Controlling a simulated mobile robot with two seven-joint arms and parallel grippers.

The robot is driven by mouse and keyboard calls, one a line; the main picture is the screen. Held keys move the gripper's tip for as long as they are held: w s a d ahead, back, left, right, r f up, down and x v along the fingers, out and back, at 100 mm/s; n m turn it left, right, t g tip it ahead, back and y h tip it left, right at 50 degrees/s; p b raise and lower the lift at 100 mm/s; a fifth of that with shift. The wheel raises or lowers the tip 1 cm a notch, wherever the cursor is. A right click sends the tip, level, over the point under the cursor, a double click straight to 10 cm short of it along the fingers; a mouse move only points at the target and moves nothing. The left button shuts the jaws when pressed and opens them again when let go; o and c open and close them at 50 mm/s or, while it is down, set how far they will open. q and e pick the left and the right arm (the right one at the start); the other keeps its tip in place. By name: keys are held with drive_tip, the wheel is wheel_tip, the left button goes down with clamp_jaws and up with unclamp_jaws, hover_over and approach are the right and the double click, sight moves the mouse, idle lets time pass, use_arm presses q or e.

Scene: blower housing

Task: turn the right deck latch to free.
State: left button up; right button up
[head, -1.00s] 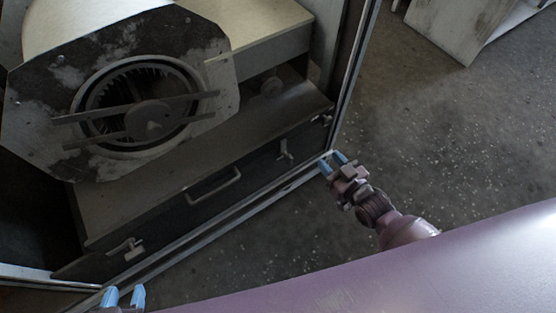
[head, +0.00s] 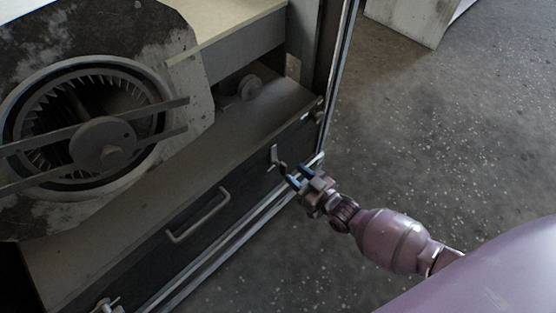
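The right deck latch (head: 274,156) is a small pale metal handle on the dark front panel of the deck, right of the bar handle. It stands roughly upright, slightly tilted. My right gripper (head: 294,175) is at the latch's lower right, its blue-tipped fingers apart and pointing at the panel. The fingertips are very close to the latch's lower end; I cannot tell whether they touch it. The left deck latch (head: 107,306) shows only partly at the bottom edge. My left gripper is out of view.
The blower housing (head: 185,100) with its round fan opening and cross bars stands on the deck at the left. A bar handle (head: 199,216) sticks out of the front panel. A metal frame post (head: 338,85) rises right of the latch.

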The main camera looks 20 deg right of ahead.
sight(286, 168)
drive_tip(key=x, duration=0.2)
drive_tip(key=b+x, duration=0.1)
drive_tip(key=x, duration=0.2)
drive_tip(key=shift+w+a+f, duration=0.1)
drive_tip(key=shift+a+f, duration=0.05)
drive_tip(key=shift+f, duration=0.05)
drive_tip(key=shift+b+x, duration=0.3)
drive_tip(key=shift+x, duration=0.6)
drive_tip(key=shift+r, duration=0.15)
clamp_jaws()
